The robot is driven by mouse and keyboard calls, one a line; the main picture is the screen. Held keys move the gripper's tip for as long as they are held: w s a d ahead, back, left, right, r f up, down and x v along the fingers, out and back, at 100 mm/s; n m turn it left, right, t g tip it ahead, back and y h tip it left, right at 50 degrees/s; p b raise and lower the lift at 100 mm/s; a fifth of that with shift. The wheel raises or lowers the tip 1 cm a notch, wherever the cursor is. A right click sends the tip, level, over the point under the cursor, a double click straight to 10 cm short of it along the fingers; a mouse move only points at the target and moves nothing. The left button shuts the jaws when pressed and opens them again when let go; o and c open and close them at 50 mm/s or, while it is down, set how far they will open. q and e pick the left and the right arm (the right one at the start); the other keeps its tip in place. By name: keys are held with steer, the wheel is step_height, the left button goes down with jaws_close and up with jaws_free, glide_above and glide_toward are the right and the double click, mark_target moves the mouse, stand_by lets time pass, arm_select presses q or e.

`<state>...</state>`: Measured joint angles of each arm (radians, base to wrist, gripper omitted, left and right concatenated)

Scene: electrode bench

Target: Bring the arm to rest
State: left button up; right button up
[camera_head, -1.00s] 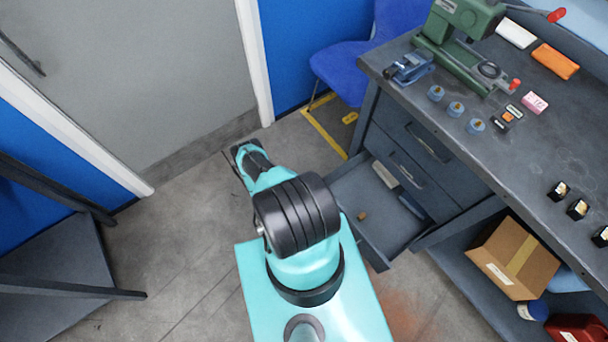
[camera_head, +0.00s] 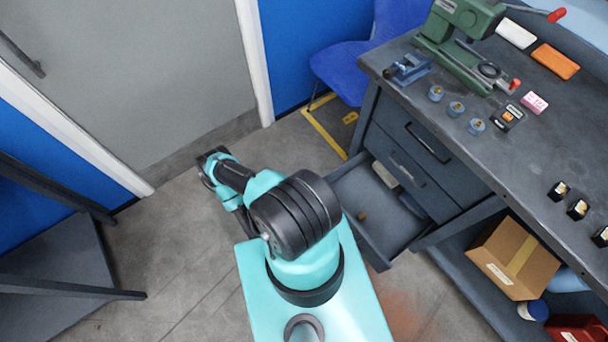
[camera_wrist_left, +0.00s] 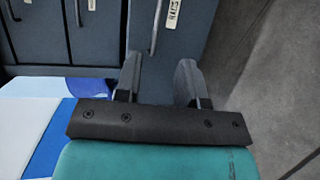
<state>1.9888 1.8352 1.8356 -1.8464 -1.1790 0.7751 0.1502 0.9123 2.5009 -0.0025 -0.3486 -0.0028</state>
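My teal and black arm (camera_head: 290,225) stands in the lower middle of the head view, on a teal base. It is folded, with its forearm pointing up and left over the grey floor, clear of the bench. No gripper fingers can be made out in the head view. In the left wrist view my left gripper (camera_wrist_left: 158,78) has its two dark fingers apart, with nothing between them. Behind the fingers are dark grey drawer fronts (camera_wrist_left: 97,35) with pale labels. My right gripper is not seen.
The grey workbench (camera_head: 545,160) is at right, with a green press (camera_head: 462,20) and small parts on top. An open drawer (camera_head: 380,215) juts out near my arm. A blue chair (camera_head: 345,72) stands behind. Floor (camera_head: 190,240) at left is clear up to a dark frame.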

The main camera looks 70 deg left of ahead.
arm_select(q)
steer(key=shift+a, duration=0.1)
steer(key=w+a+r+m+g+h, duration=0.1)
steer(key=w+a+r+m+g, duration=0.25)
steer(key=w, duration=0.35)
steer(key=w+a+r+m+g+h, duration=0.2)
steer(key=w+r+m, duration=0.2)
steer(key=w, duration=0.4)
steer(key=w+a+r+m+g+h, duration=0.1)
steer(key=w+a+r+m+g, duration=0.25)
steer(key=w, duration=0.35)
steer(key=w+d+r+m+g, duration=0.3)
steer(key=w+d+r, duration=0.4)
steer(key=d+r, duration=0.3)
steer(key=d+r+m+g+y, duration=0.1)
steer(key=d+r+m+g, duration=0.1)
steer(key=d+r, duration=0.6)
step_height(320, 180, up, 4)
steer(key=shift+s+d+r+g+y, duration=0.2)
steer(key=shift+s+d+g+y, duration=0.1)
steer(key=shift+g, duration=0.2)
